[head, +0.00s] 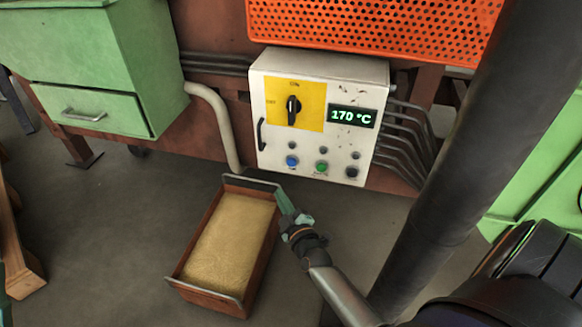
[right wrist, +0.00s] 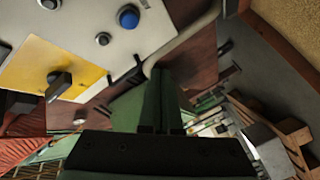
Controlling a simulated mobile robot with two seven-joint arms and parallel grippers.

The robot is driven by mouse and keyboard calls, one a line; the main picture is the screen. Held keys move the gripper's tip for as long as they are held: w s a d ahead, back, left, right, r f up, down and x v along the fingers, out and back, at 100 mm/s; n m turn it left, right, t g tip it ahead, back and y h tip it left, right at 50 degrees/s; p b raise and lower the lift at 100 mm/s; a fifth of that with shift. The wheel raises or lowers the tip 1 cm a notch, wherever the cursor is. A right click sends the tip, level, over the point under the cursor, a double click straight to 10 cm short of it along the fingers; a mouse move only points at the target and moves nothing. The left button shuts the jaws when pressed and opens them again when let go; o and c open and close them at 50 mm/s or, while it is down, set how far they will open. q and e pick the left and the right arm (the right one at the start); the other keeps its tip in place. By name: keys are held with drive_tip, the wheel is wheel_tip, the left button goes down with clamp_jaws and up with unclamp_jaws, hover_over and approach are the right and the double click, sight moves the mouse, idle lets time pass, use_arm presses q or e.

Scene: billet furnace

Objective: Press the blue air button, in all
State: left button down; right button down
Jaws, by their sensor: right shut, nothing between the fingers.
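The control box (head: 353,76) is white with a yellow panel, a black rotary switch (head: 293,108) and a display (head: 352,116) reading 170 °C. The blue button (head: 292,161) is at its lower left, left of a green button (head: 321,167) and a dark button (head: 352,172). The blue button also shows at the top of the right wrist view (right wrist: 129,17). My right gripper (head: 281,195) is shut and empty, below the blue button and apart from it, over the tray's right rim. Its fingers show in the right wrist view (right wrist: 162,90). My left gripper is out of view.
A wooden tray (head: 213,303) of yellow granular material is below the box. A pale pipe (head: 222,118) runs down left of the box. A green cabinet with a drawer (head: 88,112) stands at the left. An orange perforated panel (head: 375,25) is above.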

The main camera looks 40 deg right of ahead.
sight(292, 162)
drive_tip(key=w+d+b, duration=0.4)
drive_tip(key=w+d, duration=0.1)
drive_tip(key=d, duration=0.1)
drive_tip(key=shift+w+d, duration=0.35)
idle(2.1)
drive_tip(key=shift+w+d, duration=0.25)
drive_tip(key=shift+d, duration=0.05)
